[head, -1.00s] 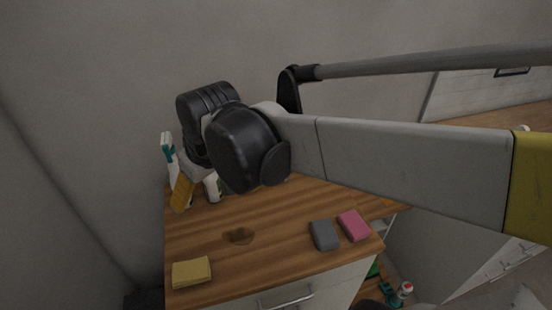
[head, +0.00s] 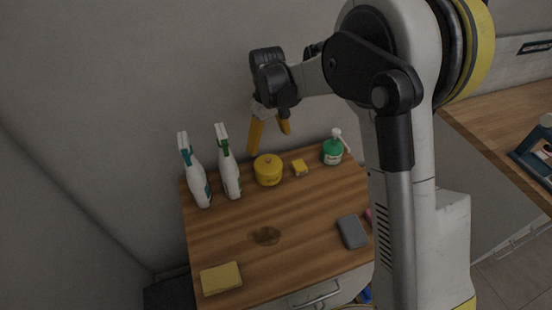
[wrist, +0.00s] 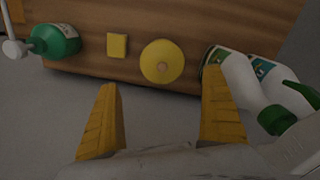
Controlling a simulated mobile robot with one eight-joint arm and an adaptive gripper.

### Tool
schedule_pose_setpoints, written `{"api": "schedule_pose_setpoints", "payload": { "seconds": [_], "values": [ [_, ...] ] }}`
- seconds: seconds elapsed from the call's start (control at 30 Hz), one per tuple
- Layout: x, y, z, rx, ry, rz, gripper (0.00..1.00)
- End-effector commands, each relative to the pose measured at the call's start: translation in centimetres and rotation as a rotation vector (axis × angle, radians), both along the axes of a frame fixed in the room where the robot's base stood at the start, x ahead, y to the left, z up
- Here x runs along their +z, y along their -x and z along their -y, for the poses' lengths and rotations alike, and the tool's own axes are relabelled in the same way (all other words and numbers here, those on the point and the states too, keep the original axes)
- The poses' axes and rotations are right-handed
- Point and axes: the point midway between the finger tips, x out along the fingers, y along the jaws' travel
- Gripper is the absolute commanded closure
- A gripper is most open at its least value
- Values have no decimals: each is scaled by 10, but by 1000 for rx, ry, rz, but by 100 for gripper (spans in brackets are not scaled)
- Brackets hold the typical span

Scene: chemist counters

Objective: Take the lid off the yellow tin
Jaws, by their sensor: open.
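The yellow tin (head: 268,172) stands upright near the back of the wooden counter, with its lid on. In the wrist view the round yellow lid (wrist: 162,61) is seen from above, with a small knob in its middle. My gripper (head: 269,142) is open and empty, above the tin and apart from it. In the wrist view its two yellow fingers (wrist: 161,82) are spread wide, and the lid lies beyond the gap between their tips.
Two white spray bottles (head: 228,175) stand close left of the tin. A small yellow block (head: 299,167) and a green bottle (head: 332,152) stand to its right. A yellow sponge (head: 221,278), a brown stain (head: 266,236) and a grey sponge (head: 352,232) lie nearer the front.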

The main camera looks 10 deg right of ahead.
Motion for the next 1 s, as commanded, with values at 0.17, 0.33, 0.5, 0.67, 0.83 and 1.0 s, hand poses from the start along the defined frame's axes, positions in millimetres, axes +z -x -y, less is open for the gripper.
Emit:
{"api": "schedule_pose_setpoints", "payload": {
  "seconds": [0.17, 0.33, 0.5, 0.67, 0.83, 1.0],
  "values": [
    [-33, 0, 0, -1, -1, 1, 4],
    [-47, 0, -1, -1, 0, 1, 4],
    [-70, -1, -3, -2, 0, 2, 4],
    [-92, -1, -4, -2, 0, 2, 4],
    [-94, -1, -4, -2, 0, 2, 4],
    [-93, -1, -4, -2, 0, 2, 37]
  ]
}}
